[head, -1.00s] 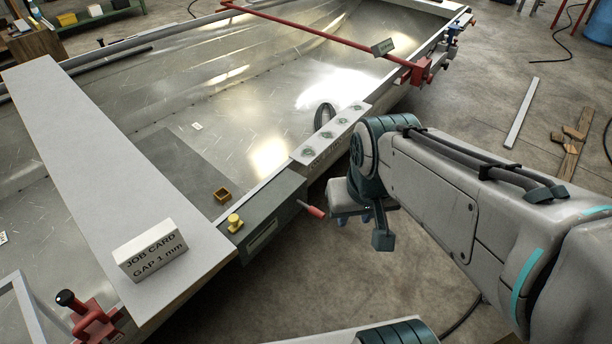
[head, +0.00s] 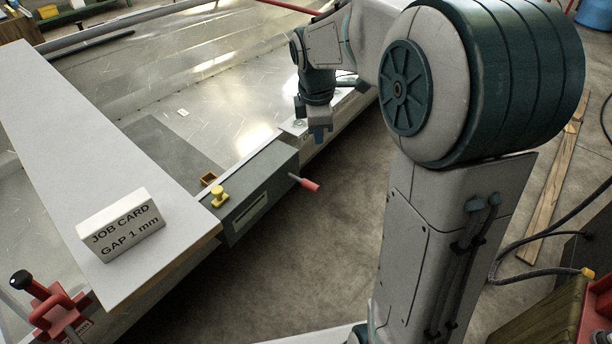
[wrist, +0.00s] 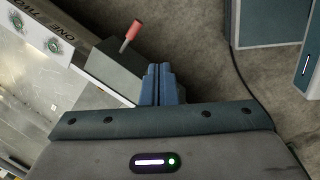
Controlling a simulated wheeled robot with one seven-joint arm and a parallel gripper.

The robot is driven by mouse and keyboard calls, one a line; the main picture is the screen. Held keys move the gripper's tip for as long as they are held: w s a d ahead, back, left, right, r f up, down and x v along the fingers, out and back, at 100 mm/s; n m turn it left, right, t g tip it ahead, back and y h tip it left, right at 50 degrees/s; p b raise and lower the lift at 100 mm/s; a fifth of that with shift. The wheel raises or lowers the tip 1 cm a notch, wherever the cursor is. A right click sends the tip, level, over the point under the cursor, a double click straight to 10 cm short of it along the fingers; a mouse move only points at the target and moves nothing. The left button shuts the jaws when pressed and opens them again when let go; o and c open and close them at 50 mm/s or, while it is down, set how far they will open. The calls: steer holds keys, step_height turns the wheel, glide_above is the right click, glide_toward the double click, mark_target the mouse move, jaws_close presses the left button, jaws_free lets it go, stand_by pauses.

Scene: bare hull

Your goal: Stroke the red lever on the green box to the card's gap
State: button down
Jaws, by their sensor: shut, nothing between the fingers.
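The green box (head: 275,170) is fixed at the hull's near edge, with a yellow knob (head: 218,197) and a pale slot (head: 248,213) on it. Its red lever (head: 309,185) sticks out to the right over the floor. The job card (head: 122,226) stands on the pale plank and reads "GAP 1 mm". My gripper (head: 320,134) is beyond the lever in the head view, apart from it. In the wrist view my gripper (wrist: 158,84) is shut and empty. The lever (wrist: 130,35) and box (wrist: 110,68) show to the upper left of the fingers there.
The pale plank (head: 75,140) crosses the hull at left. A small brown open box (head: 208,179) sits behind the knob. A red clamp (head: 50,305) is at the lower left. A plate with marked pads (wrist: 35,35) lies beyond the box. The floor beside the lever is clear.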

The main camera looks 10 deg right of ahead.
mark_target(310, 183)
steer(key=w+f+n+b, duration=0.6)
steer(key=w+f+n, duration=0.3)
steer(key=w+f, duration=0.2)
step_height(310, 183, down, 2)
steer(key=shift+w+f+n+g+b, duration=0.2)
steer(key=shift+f+n+g+b, duration=0.1)
steer(key=shift+n, duration=0.1)
steer(key=shift+a, duration=0.1)
steer(key=f+b, duration=0.1)
steer(key=f, duration=0.3)
steer(key=f+b, duration=0.2)
steer(key=f, duration=0.3)
steer(key=w+d+f+b, duration=0.1)
steer(key=f, duration=0.3)
steer(key=shift+f, duration=0.4)
